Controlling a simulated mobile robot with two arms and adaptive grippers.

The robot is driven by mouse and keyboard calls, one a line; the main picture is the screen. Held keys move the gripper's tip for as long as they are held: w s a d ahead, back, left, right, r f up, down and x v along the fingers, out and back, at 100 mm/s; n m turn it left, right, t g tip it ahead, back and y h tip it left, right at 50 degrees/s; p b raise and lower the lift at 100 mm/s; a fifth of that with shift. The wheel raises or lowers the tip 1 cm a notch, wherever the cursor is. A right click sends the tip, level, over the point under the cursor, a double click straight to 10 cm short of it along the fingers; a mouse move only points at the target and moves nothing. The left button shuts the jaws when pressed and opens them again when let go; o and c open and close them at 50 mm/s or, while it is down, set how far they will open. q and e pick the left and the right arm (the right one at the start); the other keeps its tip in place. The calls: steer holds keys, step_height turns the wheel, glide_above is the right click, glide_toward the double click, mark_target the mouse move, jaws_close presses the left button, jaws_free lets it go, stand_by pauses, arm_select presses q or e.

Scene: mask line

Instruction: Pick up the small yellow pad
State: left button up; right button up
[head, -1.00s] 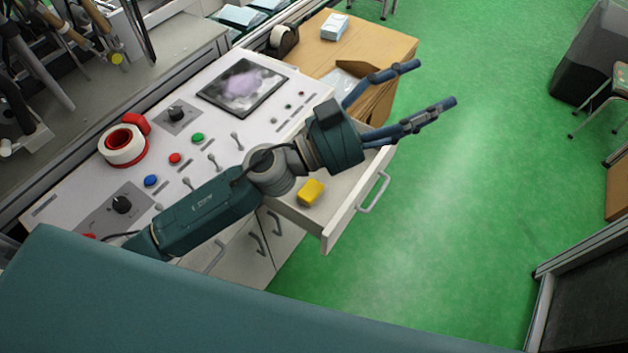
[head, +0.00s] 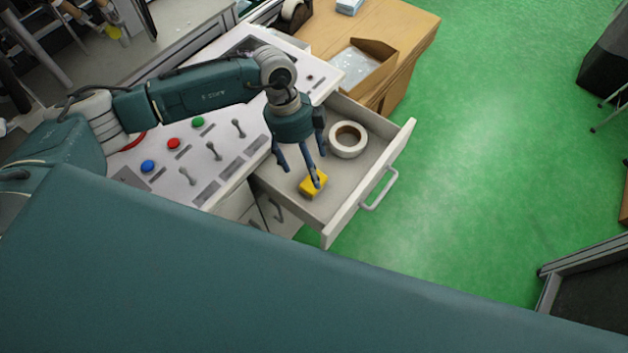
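The small yellow pad (head: 310,190) lies on the floor of the open drawer (head: 338,197), towards its front left. My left gripper (head: 301,178) points down over the drawer with its fingers spread and nothing between them. One fingertip overlaps the pad in the picture and hides part of its top; I cannot tell whether it touches. Another finger hangs to the left of the pad. My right gripper is not in view.
A white tape roll (head: 348,140) lies in the drawer behind the pad. The drawer's front wall and handle (head: 378,190) stick out over the green floor. The control panel with buttons and levers (head: 205,165) is to the left. A cardboard box (head: 362,68) stands behind.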

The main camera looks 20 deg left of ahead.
mark_target(306, 187)
arm_select(q)
steer(key=shift+p+x, duration=0.5)
steer(key=shift+x, duration=2.55)
steer(key=c, duration=1.4)
